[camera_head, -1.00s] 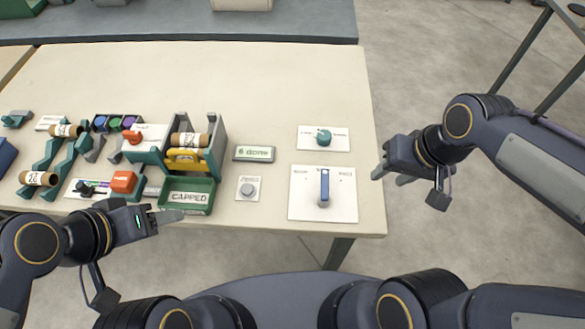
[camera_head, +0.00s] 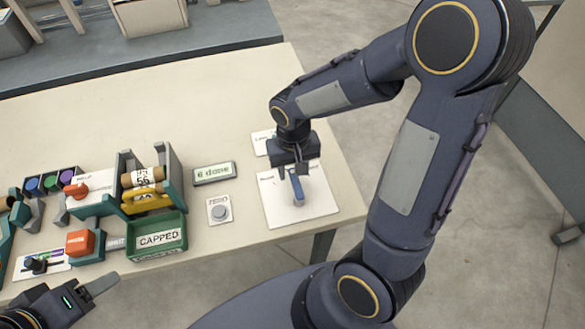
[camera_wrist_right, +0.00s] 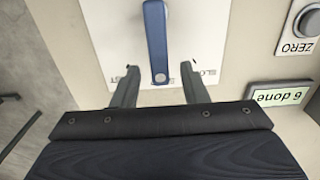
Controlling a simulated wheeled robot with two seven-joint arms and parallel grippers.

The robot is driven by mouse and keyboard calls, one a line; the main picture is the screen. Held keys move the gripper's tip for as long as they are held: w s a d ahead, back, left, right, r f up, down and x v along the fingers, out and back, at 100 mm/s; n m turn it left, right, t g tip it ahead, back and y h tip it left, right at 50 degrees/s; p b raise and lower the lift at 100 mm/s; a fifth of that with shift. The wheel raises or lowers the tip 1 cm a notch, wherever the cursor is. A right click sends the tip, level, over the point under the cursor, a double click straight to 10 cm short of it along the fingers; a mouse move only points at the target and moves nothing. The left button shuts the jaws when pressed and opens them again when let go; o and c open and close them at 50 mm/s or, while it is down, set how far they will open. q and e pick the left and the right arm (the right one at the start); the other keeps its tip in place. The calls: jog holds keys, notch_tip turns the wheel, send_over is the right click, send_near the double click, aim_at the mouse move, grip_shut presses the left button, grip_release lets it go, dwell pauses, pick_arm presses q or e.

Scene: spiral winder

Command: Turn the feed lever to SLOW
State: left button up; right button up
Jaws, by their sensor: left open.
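The feed lever is a blue bar (camera_head: 297,190) on a white plate (camera_head: 318,205) at the table's right front. In the right wrist view the lever (camera_wrist_right: 156,38) stands midway between the two end labels; the right-hand one reads SLOW, the left-hand one is partly hidden. My right gripper (camera_head: 293,175) is above the plate, at the lever's far end. In the right wrist view its fingers (camera_wrist_right: 160,72) are open, one on each side of the lever's end, with gaps showing. My left gripper (camera_head: 103,284) is open and empty at the table's front edge, lower left.
A green CAPPED bin (camera_head: 157,237) and a rack with cardboard tubes stand left of the lever. A ZERO button (camera_head: 219,211) and a green counter display (camera_head: 214,172) lie between. Another white plate (camera_head: 262,142) is partly hidden behind my right gripper.

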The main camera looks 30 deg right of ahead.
jog(key=shift+f, duration=0.25)
grip_shut()
jog(key=shift+a, duration=0.1)
dwell(0.3)
jog(key=n, duration=0.1)
jog(key=a+n, duration=0.1)
jog(key=n, duration=0.1)
jog(key=shift+a+b, duration=0.25)
jog(key=shift+b, duration=0.05)
jog(key=shift+s+a+n, duration=0.1)
jog(key=shift+a+n, duration=0.35)
jog(key=shift+n, duration=0.55)
jog(key=shift+a+n, duration=0.4)
jog(key=shift+n, duration=0.6)
